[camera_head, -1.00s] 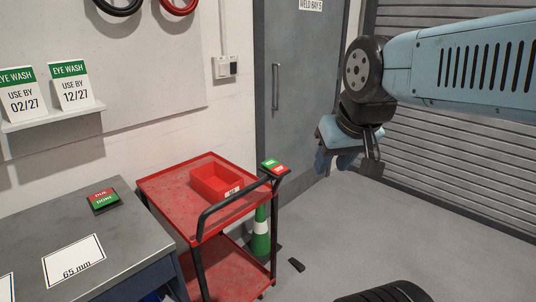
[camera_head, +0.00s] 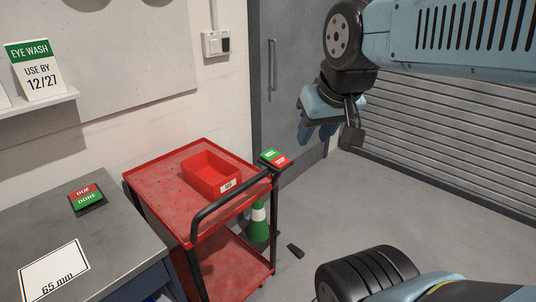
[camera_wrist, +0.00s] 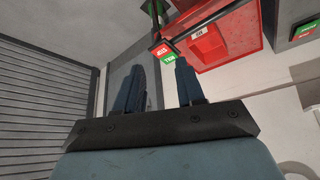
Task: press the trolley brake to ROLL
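The red trolley (camera_head: 147,165) stands in the middle of the head view. A small brake pad, half green and half red (camera_head: 274,158), sits at the right end of its black handle. Its lettering is too small to read surely in the head view. The pad also shows in the wrist view (camera_wrist: 164,51), red on the left and green on the right, with its lettering upside down. My gripper (camera_head: 316,138) is in the air to the right of the pad, apart from it. In the wrist view its two blue fingers (camera_wrist: 160,66) are spread with nothing between them.
A red bin (camera_head: 211,176) lies on the trolley's top. A grey bench (camera_head: 120,230) at left carries a red and green DUE/DONE plate (camera_head: 87,198). A green and white cone (camera_head: 259,222) stands behind the trolley. Open floor lies to the right.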

